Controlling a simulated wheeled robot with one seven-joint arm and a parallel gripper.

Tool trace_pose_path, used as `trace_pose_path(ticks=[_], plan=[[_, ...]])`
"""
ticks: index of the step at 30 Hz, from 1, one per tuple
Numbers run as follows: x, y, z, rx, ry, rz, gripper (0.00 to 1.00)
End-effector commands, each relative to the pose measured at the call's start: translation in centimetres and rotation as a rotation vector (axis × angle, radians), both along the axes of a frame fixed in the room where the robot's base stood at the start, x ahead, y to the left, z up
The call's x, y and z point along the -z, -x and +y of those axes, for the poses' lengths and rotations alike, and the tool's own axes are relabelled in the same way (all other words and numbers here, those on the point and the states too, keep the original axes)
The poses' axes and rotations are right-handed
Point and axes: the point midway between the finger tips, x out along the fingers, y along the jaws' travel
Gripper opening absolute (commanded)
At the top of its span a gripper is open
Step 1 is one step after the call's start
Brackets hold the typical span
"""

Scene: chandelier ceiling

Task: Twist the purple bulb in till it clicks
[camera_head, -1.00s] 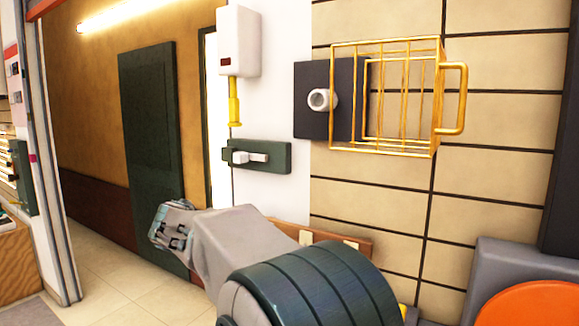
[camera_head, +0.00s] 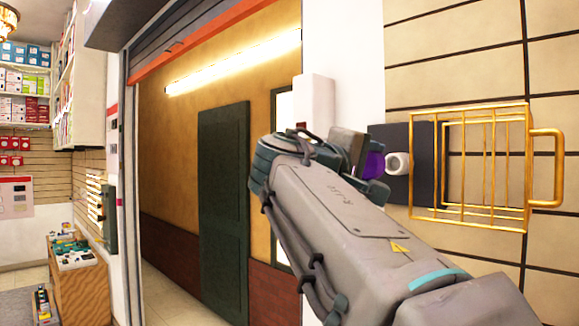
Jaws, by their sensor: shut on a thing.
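The purple bulb (camera_head: 373,163) shows as a small purple patch between the fingers of my gripper (camera_head: 368,172). My gripper is shut on it, and my arm hides most of the bulb. The white round socket (camera_head: 398,163) sticks out from a dark plate (camera_head: 412,140) on the tiled wall. The bulb is just left of the socket in the picture. I cannot tell whether the two touch.
A yellow wire cage (camera_head: 470,165) with a side handle (camera_head: 547,168) stands right of the socket, swung aside. A white box (camera_head: 313,100) on the wall is partly behind my arm. A dark green door (camera_head: 224,200) and a cluttered counter (camera_head: 75,265) are further left.

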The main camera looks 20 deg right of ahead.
Motion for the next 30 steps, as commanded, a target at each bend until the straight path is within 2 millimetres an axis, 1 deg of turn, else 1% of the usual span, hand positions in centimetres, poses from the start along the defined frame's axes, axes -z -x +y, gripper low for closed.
trace_pose_path(ticks=[30], plan=[[0.0,-2.4,-5.6,0.0,-0.001,0.001,0.28]])
